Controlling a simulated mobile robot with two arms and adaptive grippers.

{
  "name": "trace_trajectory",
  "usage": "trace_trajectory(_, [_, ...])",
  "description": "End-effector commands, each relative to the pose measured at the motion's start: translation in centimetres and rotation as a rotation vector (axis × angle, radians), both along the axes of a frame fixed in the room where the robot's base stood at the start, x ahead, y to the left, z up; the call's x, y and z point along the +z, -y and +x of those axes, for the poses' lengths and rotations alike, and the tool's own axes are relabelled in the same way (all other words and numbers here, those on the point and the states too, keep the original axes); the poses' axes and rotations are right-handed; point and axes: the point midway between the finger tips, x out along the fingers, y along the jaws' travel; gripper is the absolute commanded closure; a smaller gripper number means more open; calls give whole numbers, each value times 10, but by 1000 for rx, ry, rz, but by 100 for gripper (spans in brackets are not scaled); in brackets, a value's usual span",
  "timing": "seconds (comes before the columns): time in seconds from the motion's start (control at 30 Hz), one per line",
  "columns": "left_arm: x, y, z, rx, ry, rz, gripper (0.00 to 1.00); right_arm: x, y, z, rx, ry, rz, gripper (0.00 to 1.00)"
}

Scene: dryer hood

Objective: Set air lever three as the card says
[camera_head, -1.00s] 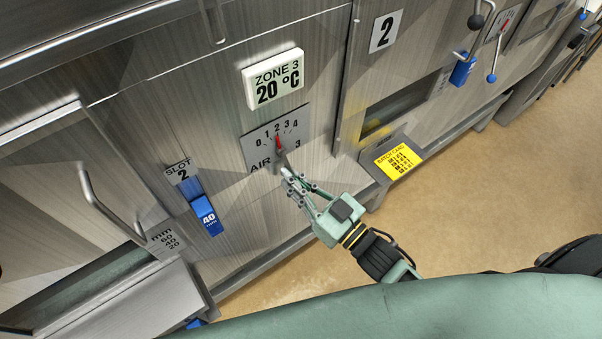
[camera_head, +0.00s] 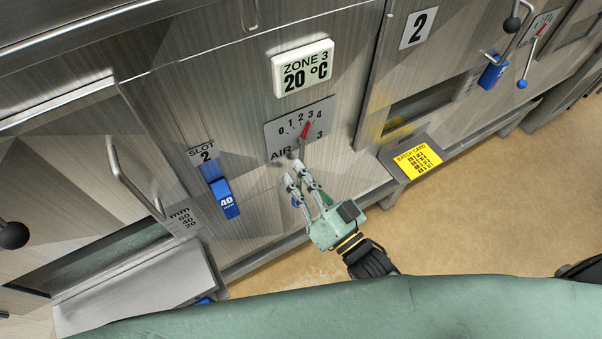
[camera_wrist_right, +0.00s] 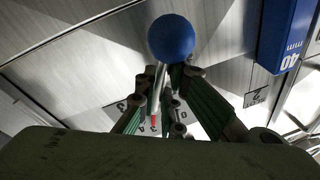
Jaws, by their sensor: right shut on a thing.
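The air lever three sits on a grey scale plate (camera_head: 273,144) marked 0 to 4 and "AIR 3". Its red pointer (camera_head: 306,129) points at about 3. In the right wrist view the lever has a metal rod and a blue ball knob (camera_wrist_right: 171,38), with the red tip (camera_wrist_right: 153,121) beyond the fingers. My right gripper (camera_head: 300,178) is shut on the lever's rod below the plate; its fingers also show in the wrist view (camera_wrist_right: 160,100). The yellow batch card (camera_head: 417,161) is at the right; its lines are too small to read. My left gripper is not in view.
A "ZONE 3 20 °C" display (camera_head: 303,68) is above the scale. A blue tag marked 40 (camera_head: 224,198) hangs at slot 2 to the left. A bar handle (camera_head: 132,180) sticks out farther left. Tan floor (camera_head: 480,225) is clear at right.

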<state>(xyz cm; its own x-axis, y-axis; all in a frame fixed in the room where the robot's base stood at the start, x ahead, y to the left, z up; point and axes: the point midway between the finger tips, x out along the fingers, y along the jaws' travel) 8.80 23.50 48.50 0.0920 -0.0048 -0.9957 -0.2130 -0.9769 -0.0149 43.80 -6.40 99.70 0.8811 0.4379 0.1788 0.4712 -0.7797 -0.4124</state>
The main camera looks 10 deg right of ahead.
Motion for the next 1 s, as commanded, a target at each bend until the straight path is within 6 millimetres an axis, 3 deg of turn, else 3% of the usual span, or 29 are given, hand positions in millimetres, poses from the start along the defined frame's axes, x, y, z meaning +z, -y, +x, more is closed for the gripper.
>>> trace_trajectory(0.23, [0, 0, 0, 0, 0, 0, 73, -1, 1, 0, -1, -2, 3, 100])
trace_trajectory(0.3, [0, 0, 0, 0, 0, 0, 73, -1, 1, 0, -1, -2, 2, 88])
trace_trajectory(0.5, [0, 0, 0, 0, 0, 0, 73, -1, 1, 0, 0, -2, 0, 73])
trace_trajectory(0.83, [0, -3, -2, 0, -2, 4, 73, -1, 2, -3, 0, -2, -1, 73])
trace_trajectory(1.0, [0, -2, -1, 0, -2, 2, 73, -6, 11, -23, 0, -5, -2, 73])
